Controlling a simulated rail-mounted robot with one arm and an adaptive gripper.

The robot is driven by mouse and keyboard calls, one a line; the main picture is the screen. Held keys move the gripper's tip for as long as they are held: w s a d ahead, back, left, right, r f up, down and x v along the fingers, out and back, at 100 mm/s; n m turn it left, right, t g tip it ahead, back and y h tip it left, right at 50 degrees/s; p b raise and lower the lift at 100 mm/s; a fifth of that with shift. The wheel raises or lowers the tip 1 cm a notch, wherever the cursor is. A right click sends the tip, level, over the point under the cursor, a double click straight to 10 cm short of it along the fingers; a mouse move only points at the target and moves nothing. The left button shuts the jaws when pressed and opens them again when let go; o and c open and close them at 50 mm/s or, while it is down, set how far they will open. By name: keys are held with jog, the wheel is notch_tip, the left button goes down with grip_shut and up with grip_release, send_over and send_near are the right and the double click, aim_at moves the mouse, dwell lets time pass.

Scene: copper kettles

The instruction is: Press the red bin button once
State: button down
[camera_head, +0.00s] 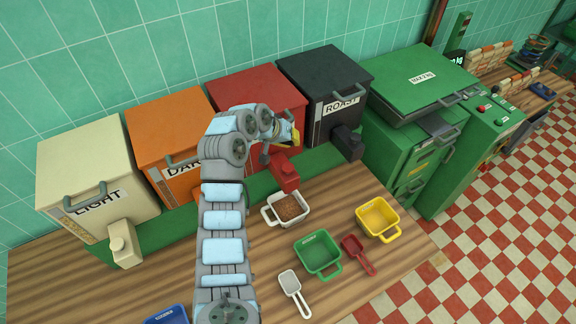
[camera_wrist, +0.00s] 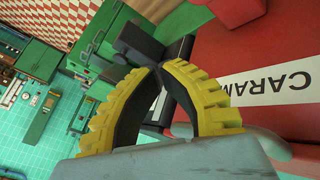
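The red bin (camera_head: 265,90) stands between the orange and black bins. Its label, partly readable as "CARAM", shows in the wrist view (camera_wrist: 275,88). A red block with a raised top, likely bearing the button (camera_head: 284,172), juts out low at its front. A red part at the top edge of the wrist view (camera_wrist: 235,10) seems to be this block. My gripper (camera_head: 292,133), with yellow ribbed fingers, is in front of the bin's upper front, above the block and apart from it. In the wrist view its fingertips (camera_wrist: 155,68) meet with nothing visible between them. My arm hides part of the bin.
Cream (camera_head: 90,175), orange (camera_head: 170,130) and black (camera_head: 325,85) bins stand alongside on a green base. A white container (camera_head: 270,214) with brown contents sits below the red block. Green (camera_head: 318,252) and yellow (camera_head: 378,218) containers and scoops lie on the wooden counter.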

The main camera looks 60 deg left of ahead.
aim_at(291, 166)
jog(key=shift+f, duration=0.2)
jog(key=shift+f+b, duration=1.85)
jog(key=shift+f, duration=2.4)
jog(key=shift+f, duration=0.1)
jog(key=shift+f, duration=0.3)
jog(key=shift+f+b, duration=0.65)
jog(key=shift+f, duration=0.3)
jog(key=shift+r, duration=0.15)
jog(key=shift+r+p, duration=0.65)
jog(key=shift+r, duration=0.6)
jog(key=shift+r+p, duration=1.1)
jog(key=shift+r, duration=1.4)
